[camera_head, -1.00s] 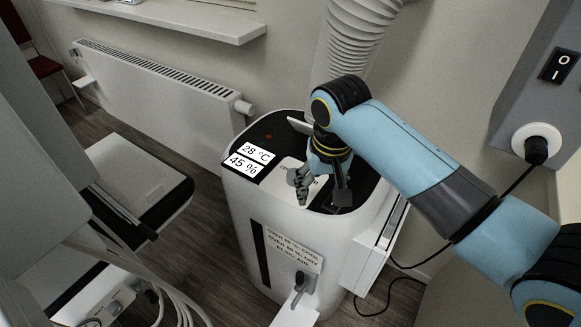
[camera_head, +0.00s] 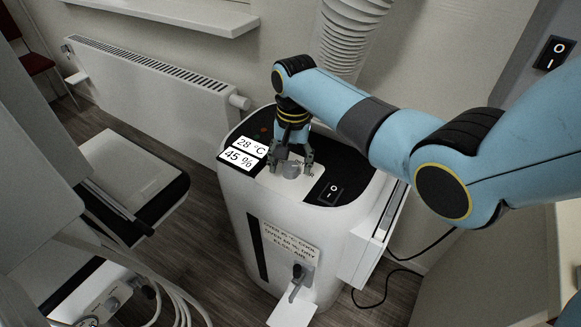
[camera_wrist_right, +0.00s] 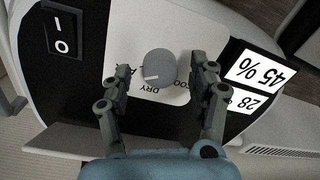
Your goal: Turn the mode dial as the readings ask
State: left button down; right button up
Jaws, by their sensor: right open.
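The mode dial (camera_wrist_right: 158,67) is a round grey knob on a light plate on top of the white unit (camera_head: 240,205). Its white mark points to the lower left in the wrist view, and which word it meets is unclear. DRY and part of COOL show beside it; another word is partly hidden by a finger. The display (camera_head: 244,153) reads 28 °C and 45 %. A front label (camera_head: 290,243) carries COOL, DRY and AIR rules in small print. My right gripper (camera_head: 293,163) is open, its fingers on either side of the dial (camera_head: 292,169). My left gripper is out of view.
A black rocker switch (camera_head: 331,193) sits on the unit's top near the dial. A ribbed white hose (camera_head: 350,35) rises behind. A radiator (camera_head: 150,90) stands to the left, and a wall switch (camera_head: 554,52) is at the upper right.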

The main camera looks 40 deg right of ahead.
jog(key=shift+f, duration=0.75)
jog(key=c, duration=1.1)
jog(key=shift+c, duration=0.2)
